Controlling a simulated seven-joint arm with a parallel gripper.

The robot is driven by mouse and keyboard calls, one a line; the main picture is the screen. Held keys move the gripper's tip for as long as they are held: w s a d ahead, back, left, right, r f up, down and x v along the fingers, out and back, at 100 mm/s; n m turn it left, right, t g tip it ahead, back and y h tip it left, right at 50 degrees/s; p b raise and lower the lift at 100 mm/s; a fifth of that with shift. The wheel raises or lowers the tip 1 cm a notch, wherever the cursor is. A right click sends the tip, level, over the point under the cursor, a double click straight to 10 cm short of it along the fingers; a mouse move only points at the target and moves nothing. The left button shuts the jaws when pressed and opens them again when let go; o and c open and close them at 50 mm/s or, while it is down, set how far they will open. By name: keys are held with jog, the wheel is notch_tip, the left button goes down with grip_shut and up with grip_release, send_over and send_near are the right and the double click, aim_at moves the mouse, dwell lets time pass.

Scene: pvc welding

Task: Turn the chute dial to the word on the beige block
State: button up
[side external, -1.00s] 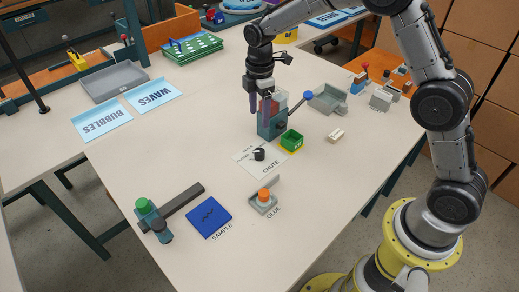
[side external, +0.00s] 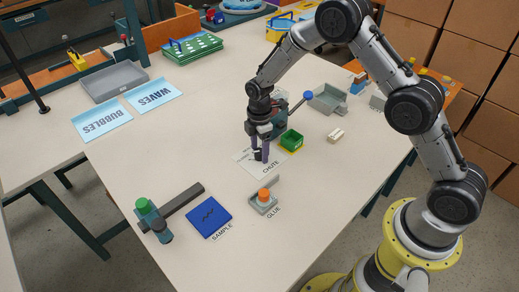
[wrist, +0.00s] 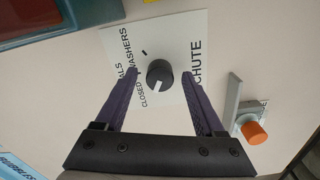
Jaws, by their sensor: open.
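The black round chute dial (wrist: 159,74) sits on a white card (wrist: 173,33) marked CHUTE, CLOSED, WASHERS and a third word partly hidden by a finger. The dial's white mark points to the lower side in the wrist view, toward CLOSED. My gripper (side external: 260,158) is open above the card, pointing down. In the wrist view its two purple fingers appear on either side of the dial, with gaps to it; I cannot tell how far down they reach. The small beige block (side external: 335,135) lies on the table right of the green bin; its word is too small to read.
The glue holder with orange cap (side external: 264,196) and blue sample pad (side external: 209,217) lie in front. The teal chute body is partly hidden by my arm.

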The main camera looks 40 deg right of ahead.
jog(key=shift+f, duration=0.2)
grip_shut()
dwell(0.3)
